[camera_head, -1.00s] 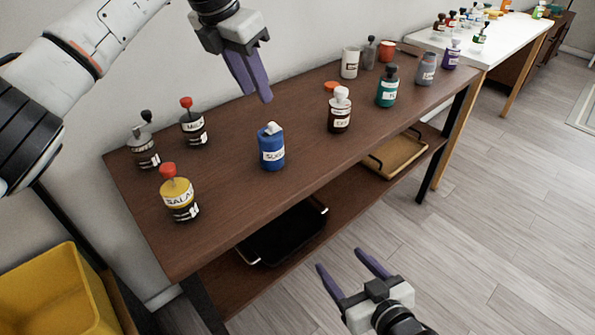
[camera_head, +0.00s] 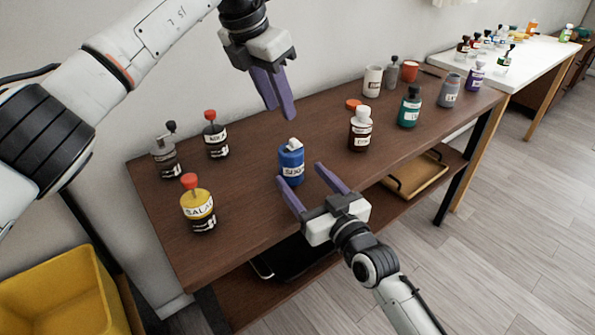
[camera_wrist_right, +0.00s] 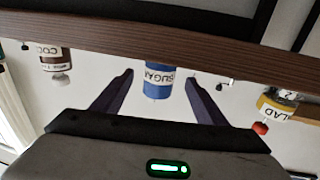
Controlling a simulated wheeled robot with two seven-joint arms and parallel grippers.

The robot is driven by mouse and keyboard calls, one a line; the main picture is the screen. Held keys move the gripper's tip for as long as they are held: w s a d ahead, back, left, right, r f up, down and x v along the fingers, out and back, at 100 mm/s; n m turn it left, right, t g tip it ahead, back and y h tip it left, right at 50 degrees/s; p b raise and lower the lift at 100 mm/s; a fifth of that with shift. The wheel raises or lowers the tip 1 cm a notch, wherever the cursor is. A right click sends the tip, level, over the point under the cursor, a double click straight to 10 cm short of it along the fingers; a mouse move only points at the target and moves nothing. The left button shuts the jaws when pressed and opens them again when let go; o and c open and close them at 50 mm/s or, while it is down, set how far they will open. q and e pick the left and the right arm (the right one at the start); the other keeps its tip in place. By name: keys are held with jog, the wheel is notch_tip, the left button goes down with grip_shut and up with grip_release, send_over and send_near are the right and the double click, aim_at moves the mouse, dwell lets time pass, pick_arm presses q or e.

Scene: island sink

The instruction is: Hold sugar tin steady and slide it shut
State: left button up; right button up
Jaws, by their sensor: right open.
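The blue sugar tin (camera_head: 290,168) stands upright on the brown table, its white label facing the front. A small white piece (camera_head: 294,144) sits on its top; I cannot tell how far the tin is open. My right gripper (camera_head: 299,173) is open, its purple fingers pointing at the tin from the front. In the right wrist view, upside down, the tin (camera_wrist_right: 158,75) shows between the two fingers (camera_wrist_right: 160,78), apart from them. My left gripper (camera_head: 279,112) hangs above and behind the tin, fingers down and close together, holding nothing visible. Whether its jaws are open is unclear.
A dark brown bottle (camera_head: 360,132) and a green one (camera_head: 409,108) stand to the right. Bare tabletop (camera_head: 245,195) surrounds the tin. A black tray lies on the lower shelf.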

aim_at(297, 171)
jog(key=shift+x, duration=2.1)
jog(key=c, duration=1.2)
jog(key=shift+c, duration=0.2)
